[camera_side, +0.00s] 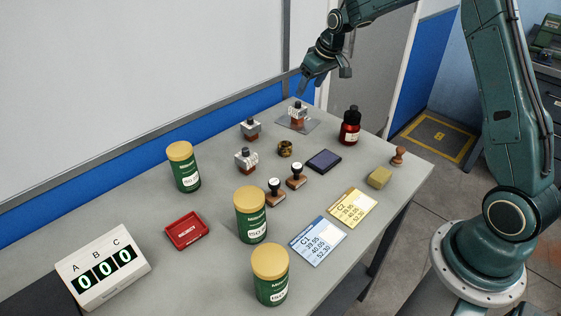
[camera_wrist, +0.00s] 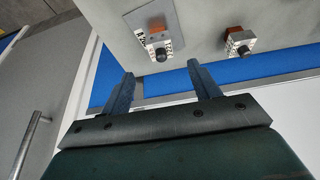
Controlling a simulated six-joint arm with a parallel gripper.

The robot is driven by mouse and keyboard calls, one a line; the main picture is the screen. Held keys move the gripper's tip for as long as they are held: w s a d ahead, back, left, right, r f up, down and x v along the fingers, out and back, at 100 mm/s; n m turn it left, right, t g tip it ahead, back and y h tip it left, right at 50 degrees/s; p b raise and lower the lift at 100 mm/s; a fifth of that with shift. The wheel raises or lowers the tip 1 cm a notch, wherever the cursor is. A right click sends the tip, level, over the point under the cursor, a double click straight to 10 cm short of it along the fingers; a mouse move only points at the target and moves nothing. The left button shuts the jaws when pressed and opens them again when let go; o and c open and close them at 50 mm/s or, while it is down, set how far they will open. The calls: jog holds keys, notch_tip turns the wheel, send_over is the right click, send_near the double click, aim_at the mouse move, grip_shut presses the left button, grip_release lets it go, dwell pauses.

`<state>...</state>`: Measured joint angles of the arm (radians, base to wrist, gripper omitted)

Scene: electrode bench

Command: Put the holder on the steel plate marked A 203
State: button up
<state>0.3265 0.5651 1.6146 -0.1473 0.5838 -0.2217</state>
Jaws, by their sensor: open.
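A small grey-and-brown block holder with a dark knob (camera_side: 297,110) stands upright on a thin steel plate (camera_side: 312,125) at the far end of the bench. It also shows in the wrist view (camera_wrist: 157,42), on the plate (camera_wrist: 141,14). Two similar holders, one farther back (camera_side: 250,129) and one nearer (camera_side: 246,161), stand on the bare bench. One more holder shows at right in the wrist view (camera_wrist: 239,42). My gripper (camera_side: 304,89) is open and empty, above the far edge beyond the plate. Its fingers (camera_wrist: 160,70) are apart. I cannot read the plate's marking.
Green canisters (camera_side: 250,218), a red tray (camera_side: 186,231), cards (camera_side: 318,241) and a counter (camera_side: 104,272) are nearer. A wall rises behind.

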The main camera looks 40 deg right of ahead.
jog(key=shift+r, duration=0.1)
jog(key=s+a+r, duration=0.5)
jog(key=s+r, duration=0.2)
jog(key=s, duration=0.1)
jog(key=s+a+r, duration=0.5)
jog(key=s+r, duration=0.1)
jog(key=s, duration=0.2)
jog(key=s+a, duration=0.2)
jog(key=s, duration=0.8)
jog(key=s+a+t, duration=0.1)
jog(key=s+a, duration=0.2)
jog(key=s, duration=0.8)
